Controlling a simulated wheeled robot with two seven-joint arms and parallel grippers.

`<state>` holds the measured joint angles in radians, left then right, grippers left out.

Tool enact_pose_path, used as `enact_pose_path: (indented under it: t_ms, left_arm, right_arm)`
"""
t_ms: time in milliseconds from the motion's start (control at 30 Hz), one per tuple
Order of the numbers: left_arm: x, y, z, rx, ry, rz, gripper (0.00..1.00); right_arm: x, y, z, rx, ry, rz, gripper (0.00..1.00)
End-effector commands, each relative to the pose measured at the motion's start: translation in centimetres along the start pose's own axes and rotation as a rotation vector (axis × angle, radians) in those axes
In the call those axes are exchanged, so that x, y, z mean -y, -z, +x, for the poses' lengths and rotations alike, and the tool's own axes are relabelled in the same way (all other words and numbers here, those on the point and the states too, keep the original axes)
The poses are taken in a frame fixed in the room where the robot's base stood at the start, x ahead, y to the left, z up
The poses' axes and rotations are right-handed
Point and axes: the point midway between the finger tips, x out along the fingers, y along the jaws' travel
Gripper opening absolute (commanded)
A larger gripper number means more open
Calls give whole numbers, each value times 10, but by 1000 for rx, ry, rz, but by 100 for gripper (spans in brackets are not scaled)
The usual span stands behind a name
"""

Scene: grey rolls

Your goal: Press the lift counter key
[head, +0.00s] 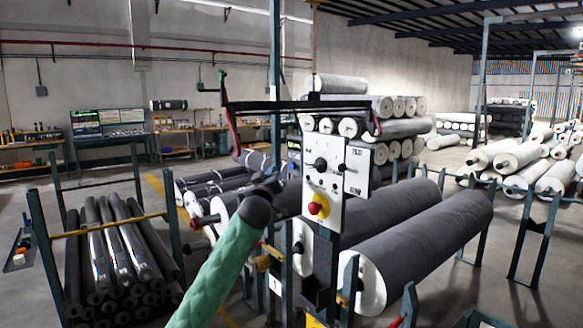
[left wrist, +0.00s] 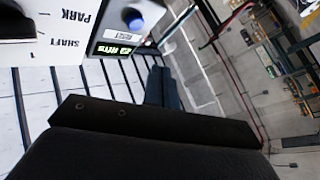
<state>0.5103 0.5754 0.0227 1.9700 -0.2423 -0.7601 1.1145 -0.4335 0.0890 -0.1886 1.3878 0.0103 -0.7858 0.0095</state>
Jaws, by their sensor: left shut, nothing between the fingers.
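A white control panel (head: 331,180) stands upright on a post in the middle of the head view. It has dark knobs, small buttons and a red-and-yellow stop button (head: 318,207). In the left wrist view the panel (left wrist: 45,45) shows tilted, with the words SHAFT and PARK. A blue round key (left wrist: 137,20) is on a grey part beside it, above a small label and a lit green display (left wrist: 117,50). I cannot read the label. My left gripper (head: 277,184) is shut and empty, just left of the panel; contact cannot be told. My right gripper is out of view.
Large grey rolls (head: 425,240) lie right of the panel. A rack of dark rolls (head: 115,245) stands at left. A dark frame with a red curved bar (head: 236,135) spans above the panel. White rolls (head: 520,160) are piled at far right.

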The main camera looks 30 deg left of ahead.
Motion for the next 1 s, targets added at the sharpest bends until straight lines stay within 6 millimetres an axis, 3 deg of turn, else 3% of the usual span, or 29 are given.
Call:
enact_pose_path:
  t_ms: [400, 633, 1000]
  left_arm:
    - [-21, -21, 28, -1, -1, -1, 0]
    - [-24, -24, 32, 0, -1, 1, 0]
    - [-24, -23, 32, 0, -1, 1, 0]
  right_arm:
    - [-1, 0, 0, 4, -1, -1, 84]
    - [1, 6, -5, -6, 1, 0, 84]
    - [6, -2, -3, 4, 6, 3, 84]
